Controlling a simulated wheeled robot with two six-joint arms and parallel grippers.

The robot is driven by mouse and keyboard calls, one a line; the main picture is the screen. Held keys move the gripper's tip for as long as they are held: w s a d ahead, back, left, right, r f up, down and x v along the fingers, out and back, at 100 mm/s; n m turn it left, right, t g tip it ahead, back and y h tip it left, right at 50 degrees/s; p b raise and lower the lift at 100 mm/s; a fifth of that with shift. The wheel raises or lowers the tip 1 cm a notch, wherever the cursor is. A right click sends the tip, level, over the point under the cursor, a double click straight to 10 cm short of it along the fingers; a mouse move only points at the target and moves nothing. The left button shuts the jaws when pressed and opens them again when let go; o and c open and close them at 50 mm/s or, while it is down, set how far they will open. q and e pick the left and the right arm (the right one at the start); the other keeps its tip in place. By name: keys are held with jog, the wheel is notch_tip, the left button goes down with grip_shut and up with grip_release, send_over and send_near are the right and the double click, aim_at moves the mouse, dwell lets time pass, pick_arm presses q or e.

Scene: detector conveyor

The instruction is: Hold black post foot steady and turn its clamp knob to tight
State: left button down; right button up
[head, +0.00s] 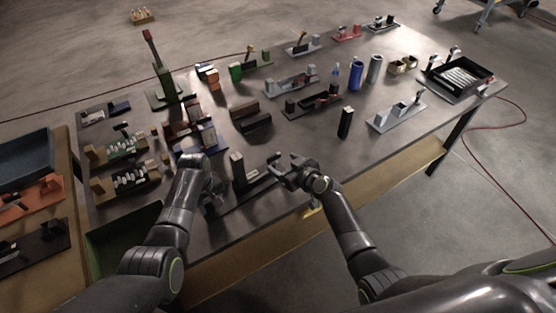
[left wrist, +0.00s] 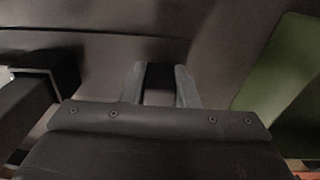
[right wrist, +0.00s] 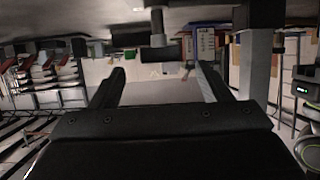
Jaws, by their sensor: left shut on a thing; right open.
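The black post foot (head: 250,190) lies near the front edge of the table, a long dark base with a short upright block at its left part. My left gripper (head: 213,207) is at the left end of the foot. In the left wrist view it (left wrist: 160,84) is shut on a dark piece, which I take to be the foot's end. My right gripper (head: 278,166) is at the right end of the foot. In the right wrist view it (right wrist: 160,75) is open, with a dark knob-like piece (right wrist: 158,48) ahead between its fingers. The knob's setting cannot be read.
A black upright block (head: 345,122) and a grey fixture (head: 397,115) stand to the right. Brown blocks (head: 252,122) and other fixtures stand behind the foot. A green tray (head: 118,243) is at the front left. The table front between the foot and the grey fixture is mostly clear.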

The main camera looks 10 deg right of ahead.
aim_at(275, 158)
jog(key=shift+x, duration=2.1)
jog(key=c, duration=1)
jog(key=shift+f, duration=0.1)
jog(key=shift+s+a+f+m+h, duration=0.1)
jog(key=shift+s+m+h, duration=0.05)
jog(key=shift+m+h, duration=0.55)
jog(key=shift+h, duration=0.2)
jog(key=o, duration=1)
jog(key=shift+s, duration=0.1)
jog(key=v, duration=1.1)
jog(key=shift+s, duration=0.4)
